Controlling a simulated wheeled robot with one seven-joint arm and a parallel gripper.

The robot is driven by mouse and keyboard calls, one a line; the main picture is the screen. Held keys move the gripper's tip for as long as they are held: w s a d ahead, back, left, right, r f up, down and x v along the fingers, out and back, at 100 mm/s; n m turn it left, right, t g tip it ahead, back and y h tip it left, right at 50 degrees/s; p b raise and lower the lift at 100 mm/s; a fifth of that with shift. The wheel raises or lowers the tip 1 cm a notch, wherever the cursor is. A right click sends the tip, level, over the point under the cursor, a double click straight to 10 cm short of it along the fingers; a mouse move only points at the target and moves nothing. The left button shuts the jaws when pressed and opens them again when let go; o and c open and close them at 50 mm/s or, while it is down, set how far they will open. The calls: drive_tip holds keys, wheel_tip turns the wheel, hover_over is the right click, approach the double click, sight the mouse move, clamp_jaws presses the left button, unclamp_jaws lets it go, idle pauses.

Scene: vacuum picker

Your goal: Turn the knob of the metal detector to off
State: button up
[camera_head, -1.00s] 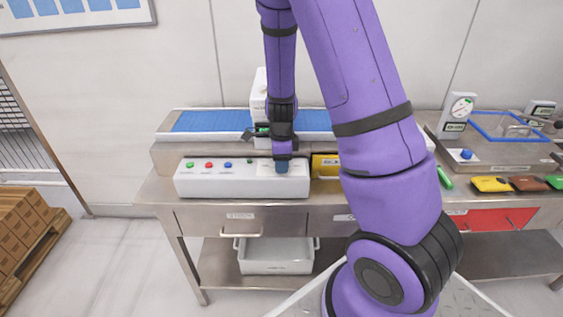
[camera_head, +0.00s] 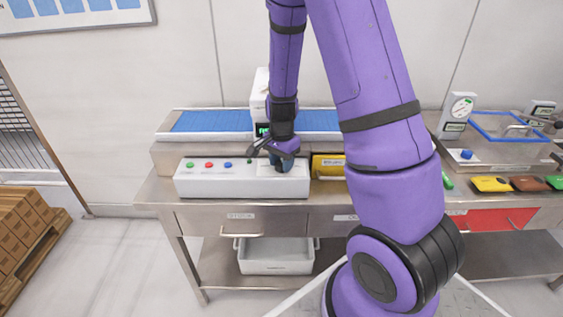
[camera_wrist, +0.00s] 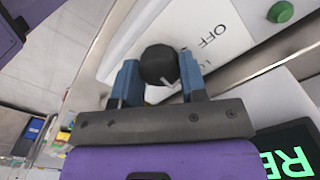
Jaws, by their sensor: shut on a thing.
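The knob (camera_wrist: 160,66) is black and round with a pale pointer line. It sits on a white control panel marked OFF (camera_wrist: 205,40) in the wrist view. My gripper (camera_wrist: 160,78) has its blue-grey fingers shut on the knob, one on either side. The pointer line runs toward the lower right in the wrist view, away from the OFF label. In the head view my gripper (camera_head: 284,165) is at the right end of the white control box (camera_head: 240,187) and hides the knob. The metal detector (camera_head: 260,100) stands behind, over the blue conveyor belt.
Green (camera_head: 190,165), red (camera_head: 209,165) and blue (camera_head: 228,165) buttons line the box's left side. A yellow case (camera_head: 327,165) stands close to its right. Colored pouches (camera_head: 490,184) lie farther right. A white bin (camera_head: 276,256) sits on the lower shelf.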

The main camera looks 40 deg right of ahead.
sight(281, 163)
drive_tip(key=n, duration=0.4)
drive_tip(key=shift+n, duration=0.3)
drive_tip(key=n, duration=0.3)
drive_tip(key=shift+n, duration=0.4)
drive_tip(key=n, duration=0.4)
drive_tip(key=shift+n, duration=2)
drive_tip(key=o, duration=0.9)
drive_tip(key=shift+r, duration=0.1)
wheel_tip(281, 163, up, 11)
drive_tip(key=shift+f, duration=0.2)
